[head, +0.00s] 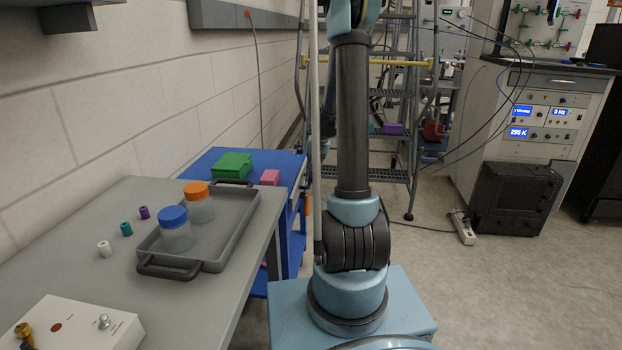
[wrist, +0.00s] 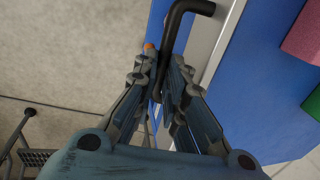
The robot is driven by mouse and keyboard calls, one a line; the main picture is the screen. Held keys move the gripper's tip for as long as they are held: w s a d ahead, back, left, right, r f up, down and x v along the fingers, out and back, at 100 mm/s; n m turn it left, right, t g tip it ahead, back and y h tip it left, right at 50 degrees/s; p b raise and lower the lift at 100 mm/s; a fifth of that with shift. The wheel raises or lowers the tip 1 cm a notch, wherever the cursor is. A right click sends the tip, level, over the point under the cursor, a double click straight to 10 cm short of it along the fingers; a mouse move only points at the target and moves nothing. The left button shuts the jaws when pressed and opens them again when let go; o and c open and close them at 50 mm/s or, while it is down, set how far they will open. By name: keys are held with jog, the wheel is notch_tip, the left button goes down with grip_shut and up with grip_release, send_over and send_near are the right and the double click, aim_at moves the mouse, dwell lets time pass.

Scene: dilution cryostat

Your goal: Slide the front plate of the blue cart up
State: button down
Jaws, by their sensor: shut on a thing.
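The blue cart (head: 292,165) stands beyond the grey bench in the head view, partly behind my arm. In the wrist view its blue top (wrist: 262,95) fills the right side, with a pale grey strip (wrist: 208,50) along its edge. A black bent handle (wrist: 188,8) sticks out at that edge. My gripper (wrist: 161,62) is shut on the black handle, with a finger on either side of its lower part. The front plate's face cannot be made out clearly; my gripper hides part of it. In the head view my arm hides the grasp.
A green box (head: 232,165) and a pink block (head: 269,177) sit on the cart. The grey bench (head: 80,220) holds a tray (head: 222,250) with two jars. A ladder (head: 395,110) stands behind my arm. Open floor lies to the right.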

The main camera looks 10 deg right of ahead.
jog(key=shift+r, duration=1.8)
jog(key=c, duration=1.7)
grip_release()
jog(key=shift+o, duration=0.2)
jog(key=shift+r, duration=0.1)
notch_tip(320, 180, up, 12)
jog(key=d, duration=0.2)
jog(key=shift+s+d+f, duration=0.15)
jog(key=shift+s+f, duration=0.1)
jog(key=shift+s, duration=0.05)
jog(key=shift+c, duration=0.5)
